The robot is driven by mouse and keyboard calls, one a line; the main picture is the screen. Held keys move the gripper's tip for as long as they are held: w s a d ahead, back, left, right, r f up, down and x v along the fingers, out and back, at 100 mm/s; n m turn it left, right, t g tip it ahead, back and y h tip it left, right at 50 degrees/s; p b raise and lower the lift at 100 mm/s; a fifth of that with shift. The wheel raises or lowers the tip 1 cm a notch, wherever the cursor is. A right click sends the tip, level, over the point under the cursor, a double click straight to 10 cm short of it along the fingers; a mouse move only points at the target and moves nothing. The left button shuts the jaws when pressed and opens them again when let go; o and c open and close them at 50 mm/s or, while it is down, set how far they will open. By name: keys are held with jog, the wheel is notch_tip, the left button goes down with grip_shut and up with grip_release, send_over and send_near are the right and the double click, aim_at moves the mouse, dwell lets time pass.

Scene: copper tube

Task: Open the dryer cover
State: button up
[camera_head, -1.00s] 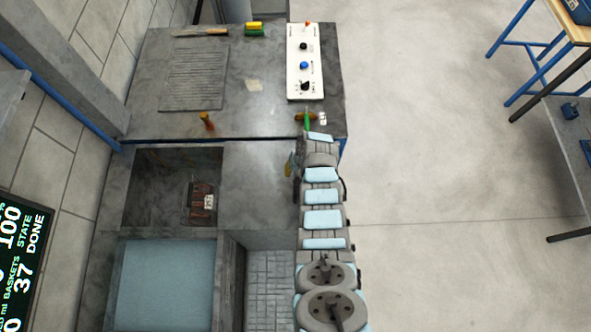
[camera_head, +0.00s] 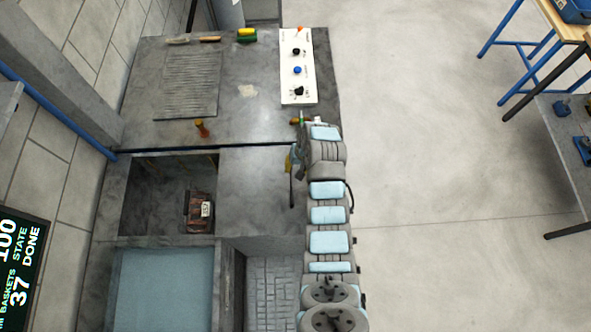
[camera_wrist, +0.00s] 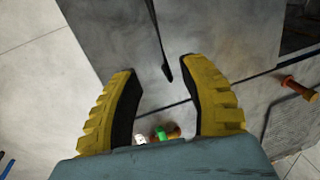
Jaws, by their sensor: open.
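No label marks the dryer cover. A smooth grey panel (camera_head: 255,185) lies flat right of the dark opening, and I take it as the likely cover; it also shows in the wrist view (camera_wrist: 215,40). A thin dark bar (camera_head: 292,188), perhaps a handle, shows at its right edge. In the wrist view the bar (camera_wrist: 160,50) ends just beyond my fingers. My gripper (camera_wrist: 165,100) has yellow, black-lined fingers, spread apart with nothing between them. In the head view my gripper (camera_head: 294,158) is near the panel's upper right corner, partly hidden by my arm.
A basket (camera_head: 200,210) sits in the dark opening (camera_head: 150,180). An orange knob (camera_head: 201,128) stands on the rear worktop near a ridged plate (camera_head: 187,83). A white control panel (camera_head: 297,65) and a green-tipped item (camera_head: 301,117) are at the right. Open floor lies further right.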

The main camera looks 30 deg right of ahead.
jog(key=shift+s+d+r, duration=0.1)
jog(key=shift+r, duration=0.55)
